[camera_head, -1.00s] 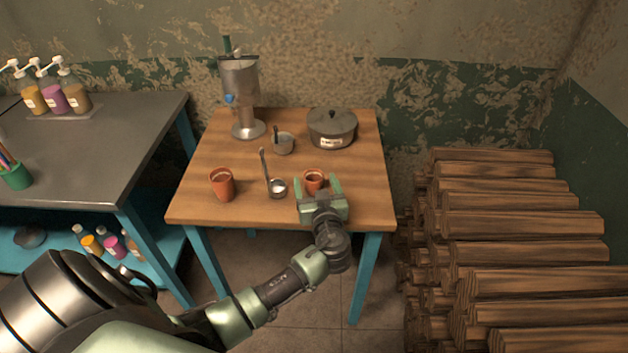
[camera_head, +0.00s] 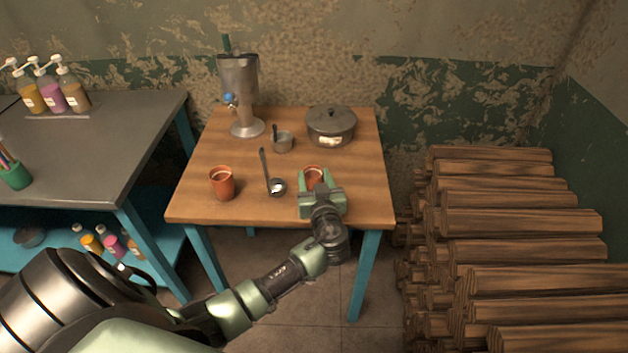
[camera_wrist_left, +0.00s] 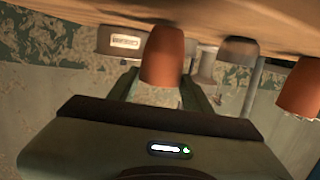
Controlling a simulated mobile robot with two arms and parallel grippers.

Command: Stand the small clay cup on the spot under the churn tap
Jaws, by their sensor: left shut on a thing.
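The small clay cup (camera_head: 314,175) stands at the front right of the wooden table. My left gripper (camera_head: 315,180) is shut on it from the front, with a finger on each side. In the left wrist view the cup (camera_wrist_left: 162,56) sits between the fingers, and the picture is upside down. A larger clay cup (camera_head: 222,183) stands apart at the front left. My right gripper is not in view.
A ladle (camera_head: 276,186) lies between the two cups. A small grey pot (camera_head: 283,144) stands near the churn foot, and a lidded dark pot (camera_head: 331,126) stands at the back right. The table's middle is fairly clear. Stacked logs (camera_head: 510,250) stand to the right.

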